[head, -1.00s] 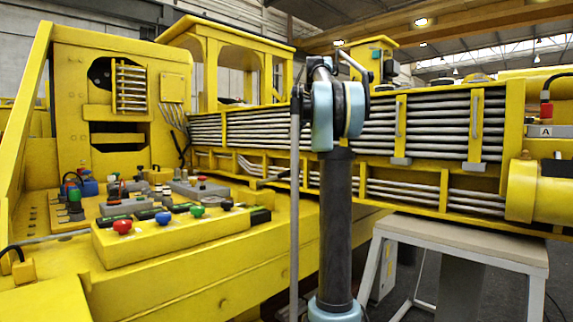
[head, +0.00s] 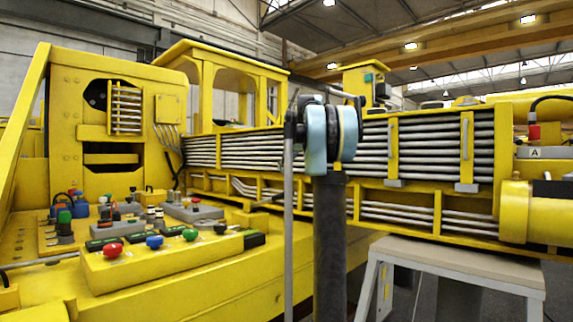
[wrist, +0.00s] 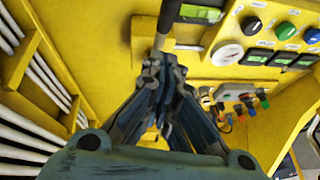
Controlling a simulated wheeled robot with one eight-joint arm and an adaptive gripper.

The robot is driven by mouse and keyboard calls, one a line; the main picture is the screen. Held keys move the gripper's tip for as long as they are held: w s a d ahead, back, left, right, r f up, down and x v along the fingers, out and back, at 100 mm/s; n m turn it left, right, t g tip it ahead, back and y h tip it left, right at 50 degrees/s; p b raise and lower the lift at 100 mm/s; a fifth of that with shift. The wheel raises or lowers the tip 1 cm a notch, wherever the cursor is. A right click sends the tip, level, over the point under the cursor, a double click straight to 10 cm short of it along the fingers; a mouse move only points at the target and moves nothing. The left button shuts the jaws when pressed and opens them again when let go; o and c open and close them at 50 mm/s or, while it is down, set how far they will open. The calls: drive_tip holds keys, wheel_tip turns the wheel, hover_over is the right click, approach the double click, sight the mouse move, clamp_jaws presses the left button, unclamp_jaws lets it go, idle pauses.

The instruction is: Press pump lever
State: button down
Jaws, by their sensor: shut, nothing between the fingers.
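My gripper (wrist: 160,68) points at the yellow panel in the wrist view, its fingers together and empty. A dark lever-like handle (wrist: 168,16) stands just beyond the fingertips, with a short grey rod (wrist: 188,47) to its right; this looks like the pump lever. I cannot tell whether the fingertips touch it. My gripper does not show clearly there.
The console (head: 180,262) carries red, blue, green and black knobs. In the wrist view a white gauge (wrist: 227,53) and knobs lie right of the fingertips. Yellow framing with grey pipes (wrist: 55,75) runs along the left. A grey-topped stand (head: 455,262) is at right.

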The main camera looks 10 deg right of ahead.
drive_tip(key=f, duration=0.3)
drive_tip(key=a+f, duration=0.1)
drive_tip(key=f, duration=0.2)
drive_tip(key=shift+a, duration=0.15)
drive_tip(key=shift+s+f, duration=0.3)
drive_tip(key=shift+f, duration=0.3)
